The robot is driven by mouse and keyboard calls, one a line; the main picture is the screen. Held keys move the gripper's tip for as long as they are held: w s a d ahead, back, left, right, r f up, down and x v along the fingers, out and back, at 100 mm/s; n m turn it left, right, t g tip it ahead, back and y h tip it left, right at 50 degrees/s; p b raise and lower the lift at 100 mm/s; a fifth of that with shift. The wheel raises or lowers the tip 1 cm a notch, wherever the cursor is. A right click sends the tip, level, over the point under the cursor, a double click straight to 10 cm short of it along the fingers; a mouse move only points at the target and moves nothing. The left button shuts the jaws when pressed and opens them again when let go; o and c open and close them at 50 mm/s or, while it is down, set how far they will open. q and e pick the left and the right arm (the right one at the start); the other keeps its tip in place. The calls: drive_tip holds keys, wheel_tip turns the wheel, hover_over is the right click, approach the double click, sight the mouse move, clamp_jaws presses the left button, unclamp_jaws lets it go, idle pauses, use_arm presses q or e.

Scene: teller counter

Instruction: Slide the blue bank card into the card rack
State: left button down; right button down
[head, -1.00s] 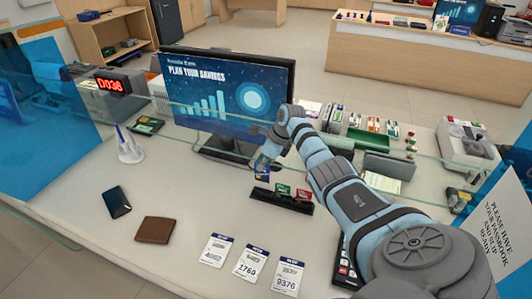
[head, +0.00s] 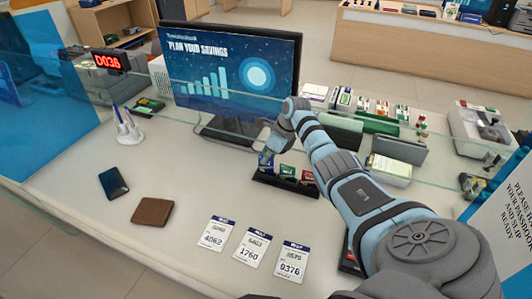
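The blue bank card (head: 266,161) stands upright at the left end of the black card rack (head: 284,187). My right gripper (head: 269,149) reaches down from above and is shut on the card's upper part; its fingers are small and partly hidden by my wrist. The card's lower edge is at the rack, but I cannot tell how deep it sits in the slot. A green card (head: 287,171) and a red card (head: 307,177) stand in the rack to the right. My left gripper is not in view.
A monitor (head: 230,75) stands behind the rack, near my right wrist. A clear glass screen crosses the counter. Number slips (head: 252,247), a brown wallet (head: 153,211), a dark phone (head: 113,183) and a pen holder (head: 127,128) lie in front and left.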

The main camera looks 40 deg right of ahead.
drive_tip(key=shift+f, duration=0.45)
drive_tip(key=c, duration=1.7)
unclamp_jaws()
wheel_tip(320, 180, up, 7)
drive_tip(key=p, duration=0.9)
drive_tip(key=shift+r, duration=0.15)
